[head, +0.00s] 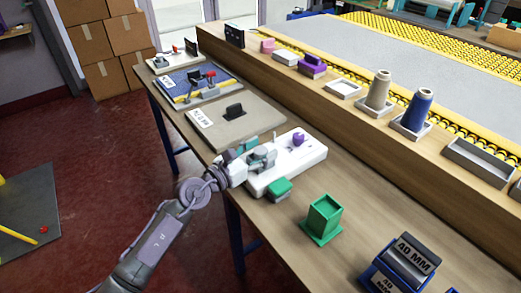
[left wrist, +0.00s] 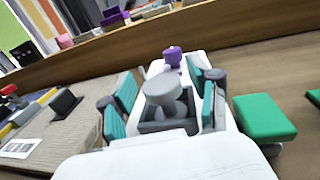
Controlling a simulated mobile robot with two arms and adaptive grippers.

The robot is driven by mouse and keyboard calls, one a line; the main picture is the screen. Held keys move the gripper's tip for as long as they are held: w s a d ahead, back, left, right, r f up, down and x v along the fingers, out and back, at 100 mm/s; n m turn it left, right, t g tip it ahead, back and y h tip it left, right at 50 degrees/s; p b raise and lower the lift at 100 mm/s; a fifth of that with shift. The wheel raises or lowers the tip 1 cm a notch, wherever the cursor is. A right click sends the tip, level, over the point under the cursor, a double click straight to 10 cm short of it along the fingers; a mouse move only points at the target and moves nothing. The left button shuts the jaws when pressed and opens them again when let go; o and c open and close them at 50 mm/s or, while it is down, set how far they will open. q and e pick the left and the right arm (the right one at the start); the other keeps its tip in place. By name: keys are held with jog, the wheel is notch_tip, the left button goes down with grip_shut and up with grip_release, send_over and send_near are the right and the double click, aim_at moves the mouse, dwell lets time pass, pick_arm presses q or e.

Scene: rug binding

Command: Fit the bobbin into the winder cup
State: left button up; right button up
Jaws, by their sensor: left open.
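A white machine base, seemingly the winder (head: 313,155), lies on the workbench. In the left wrist view, a pale grey spool-shaped piece, likely the bobbin (left wrist: 163,88), stands upright at a dark grey square recess or tray (left wrist: 150,126). I cannot tell whether that is the winder cup. A small purple knob-like piece (head: 298,139) stands at the base's far end and also shows in the left wrist view (left wrist: 173,56). My left gripper (head: 262,155) is open over the base, its teal-padded fingers on either side of the grey piece, with gaps visible. My right gripper is out of view.
A green block (head: 280,190) sits close beside the base, with a green holder (head: 322,218) nearer. A brown mat board (head: 245,118) lies on the other side. Thread cones (head: 378,92) stand on the raised shelf. A blue "40 MM" stand (head: 405,262) is at the front.

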pick_arm(q)
jog(key=v, duration=1.2)
jog(key=shift+b, duration=0.45)
jog(key=shift+s, duration=0.1)
